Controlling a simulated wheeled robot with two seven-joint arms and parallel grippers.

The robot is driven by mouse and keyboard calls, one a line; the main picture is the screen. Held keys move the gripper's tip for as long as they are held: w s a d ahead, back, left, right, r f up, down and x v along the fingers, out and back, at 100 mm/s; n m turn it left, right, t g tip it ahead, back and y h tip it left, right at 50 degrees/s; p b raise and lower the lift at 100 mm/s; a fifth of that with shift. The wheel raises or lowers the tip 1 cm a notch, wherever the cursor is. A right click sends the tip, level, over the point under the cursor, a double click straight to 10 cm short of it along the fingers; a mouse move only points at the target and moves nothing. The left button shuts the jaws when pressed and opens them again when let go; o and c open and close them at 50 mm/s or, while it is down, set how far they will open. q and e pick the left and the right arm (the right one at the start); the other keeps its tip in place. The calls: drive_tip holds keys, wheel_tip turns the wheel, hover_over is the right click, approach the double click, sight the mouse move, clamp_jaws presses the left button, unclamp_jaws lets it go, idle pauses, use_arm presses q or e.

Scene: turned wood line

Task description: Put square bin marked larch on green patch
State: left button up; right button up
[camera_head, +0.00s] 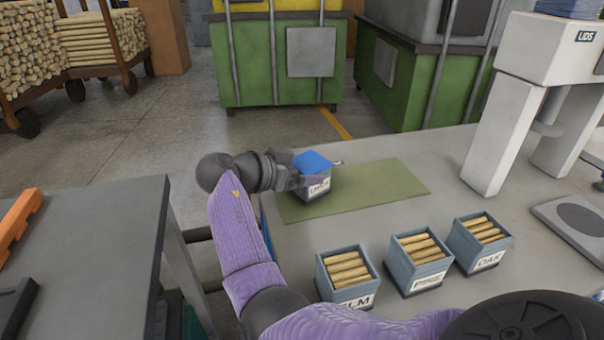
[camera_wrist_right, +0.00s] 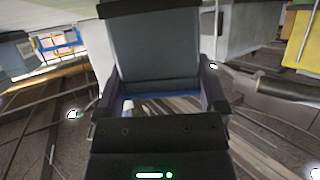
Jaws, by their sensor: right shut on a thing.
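My right gripper (camera_head: 296,178) is shut on a square grey-blue bin (camera_head: 318,189) with a blue top; its small label seems to read LARCH. In the head view the bin is over the left part of the flat green patch (camera_head: 375,190). I cannot tell whether its base touches the patch. In the right wrist view the bin's wall (camera_wrist_right: 155,50) fills the space between the two fingers (camera_wrist_right: 158,92). My left gripper is not in view.
Open bins of wooden rods stand in front of the patch: ELM (camera_head: 345,277), a middle one (camera_head: 418,262) and OAK (camera_head: 480,242). A white LIDS stand (camera_head: 510,120) is at right. A grey scale (camera_head: 580,225) lies beside it. The grey table (camera_head: 300,235) has bare room left of ELM.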

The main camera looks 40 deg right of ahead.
drive_tip(key=o, duration=1)
drive_tip(key=shift+f, duration=0.15)
drive_tip(key=shift+o, duration=0.2)
drive_tip(key=shift+a, duration=0.1)
drive_tip(key=p+v, duration=0.1)
drive_tip(key=v, duration=1.1)
drive_tip(key=shift+p, duration=0.4)
